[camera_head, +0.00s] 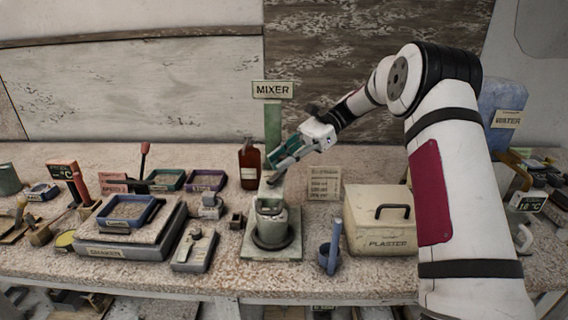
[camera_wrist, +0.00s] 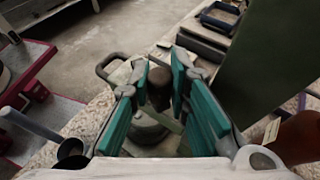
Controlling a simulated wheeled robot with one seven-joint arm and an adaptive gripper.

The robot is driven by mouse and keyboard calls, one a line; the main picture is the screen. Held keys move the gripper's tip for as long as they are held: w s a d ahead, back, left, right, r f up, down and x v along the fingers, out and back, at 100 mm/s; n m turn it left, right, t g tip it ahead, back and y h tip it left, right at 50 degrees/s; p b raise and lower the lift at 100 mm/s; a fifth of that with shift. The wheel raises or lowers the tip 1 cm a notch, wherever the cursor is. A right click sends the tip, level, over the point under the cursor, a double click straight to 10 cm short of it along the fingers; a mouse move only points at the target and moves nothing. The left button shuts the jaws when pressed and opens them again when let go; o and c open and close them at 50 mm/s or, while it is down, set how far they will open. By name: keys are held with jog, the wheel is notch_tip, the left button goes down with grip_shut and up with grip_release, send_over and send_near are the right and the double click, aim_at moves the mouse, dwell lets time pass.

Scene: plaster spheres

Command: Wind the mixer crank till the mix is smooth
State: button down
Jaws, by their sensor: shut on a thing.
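The mixer stands mid-bench: a green post (camera_head: 272,125) with a MIXER sign (camera_head: 272,90), and a grey-green bowl (camera_head: 270,222) on a square base (camera_head: 258,250). My gripper (camera_head: 273,178) reaches in from the right, above the bowl, and hides part of the crank in the head view. In the wrist view, my gripper's teal fingers (camera_wrist: 161,72) are shut around a dark brown crank knob (camera_wrist: 159,90). The bowl (camera_wrist: 148,133) lies beneath the knob, partly hidden by the fingers. The mix inside cannot be made out.
A PLASTER box (camera_head: 378,222) with a black handle and a blue cup (camera_head: 329,258) with an upright handle stand to the right. A brown bottle (camera_head: 249,165) is behind left of the mixer. A shaker (camera_head: 125,240) and trays fill the left. My arm crosses the right side.

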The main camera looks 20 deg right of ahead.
dwell(0.3)
jog(key=c, duration=1.5)
grip_release()
jog(key=shift+r, duration=0.1)
